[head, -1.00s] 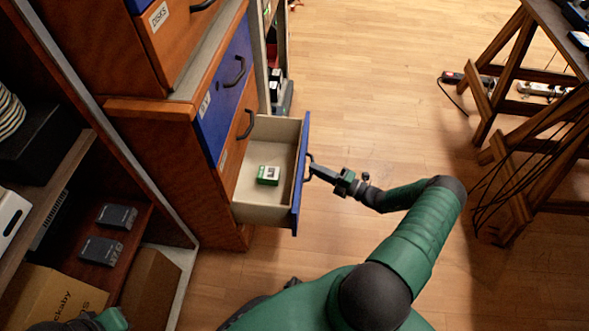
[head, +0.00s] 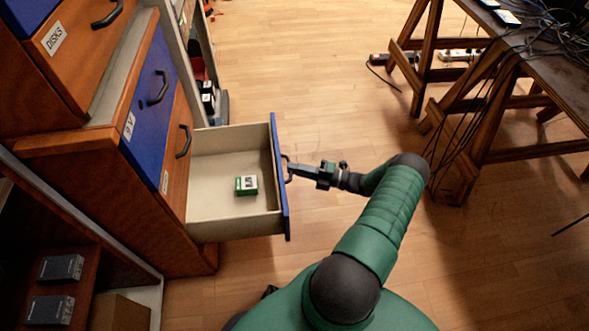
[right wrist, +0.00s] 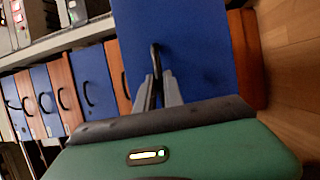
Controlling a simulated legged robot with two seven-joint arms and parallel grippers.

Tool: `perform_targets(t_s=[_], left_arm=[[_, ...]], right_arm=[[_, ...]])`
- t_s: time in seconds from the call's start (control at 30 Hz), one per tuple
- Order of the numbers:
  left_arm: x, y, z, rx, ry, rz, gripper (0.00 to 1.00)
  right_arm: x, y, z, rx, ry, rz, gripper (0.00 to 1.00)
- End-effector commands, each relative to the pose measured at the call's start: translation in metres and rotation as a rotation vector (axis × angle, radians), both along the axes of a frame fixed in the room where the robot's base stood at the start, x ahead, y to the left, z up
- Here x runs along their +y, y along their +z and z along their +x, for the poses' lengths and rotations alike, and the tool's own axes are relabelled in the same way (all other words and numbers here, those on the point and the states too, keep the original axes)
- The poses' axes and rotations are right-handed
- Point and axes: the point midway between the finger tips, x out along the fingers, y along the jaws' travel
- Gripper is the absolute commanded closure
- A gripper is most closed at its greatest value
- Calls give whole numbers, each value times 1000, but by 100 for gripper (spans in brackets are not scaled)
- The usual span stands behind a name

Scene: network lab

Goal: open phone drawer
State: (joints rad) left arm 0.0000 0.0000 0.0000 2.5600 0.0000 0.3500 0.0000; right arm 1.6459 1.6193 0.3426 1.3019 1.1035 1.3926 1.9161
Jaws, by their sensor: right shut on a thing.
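A drawer with a blue front (head: 279,190) stands well out of the wooden cabinet (head: 120,175). Its pale inside is open to view and holds a small green and white box (head: 246,185). My right gripper (head: 291,170) is at the outer side of the blue front, shut on the dark drawer handle (head: 286,166). In the right wrist view the two fingers (right wrist: 158,92) close around the handle (right wrist: 155,58) in front of the blue panel. My left gripper is not in view.
Other closed drawers with dark handles (head: 158,88) sit above and beside it, one labelled DISKS. A wooden trestle table (head: 500,75) with hanging cables stands at the right. The wooden floor (head: 320,90) between is mostly clear.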

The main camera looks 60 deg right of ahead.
Motion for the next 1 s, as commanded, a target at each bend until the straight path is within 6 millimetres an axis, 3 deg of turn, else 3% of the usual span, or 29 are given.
perform_targets(t_s=[0.03, 0.2, 0.57, 0.67, 1.0], left_arm=[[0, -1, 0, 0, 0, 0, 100], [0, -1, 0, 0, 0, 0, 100], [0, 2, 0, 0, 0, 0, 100], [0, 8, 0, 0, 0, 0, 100], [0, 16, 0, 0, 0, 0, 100]], right_arm=[[3, -5, -2, 12, 4, 0, 87], [2, -4, -1, 8, 3, 1, 67], [-2, -1, -7, 4, 0, -1, 67], [-7, 0, -24, 4, -3, -1, 67], [-37, -8, -117, 5, -2, -3, 67]])
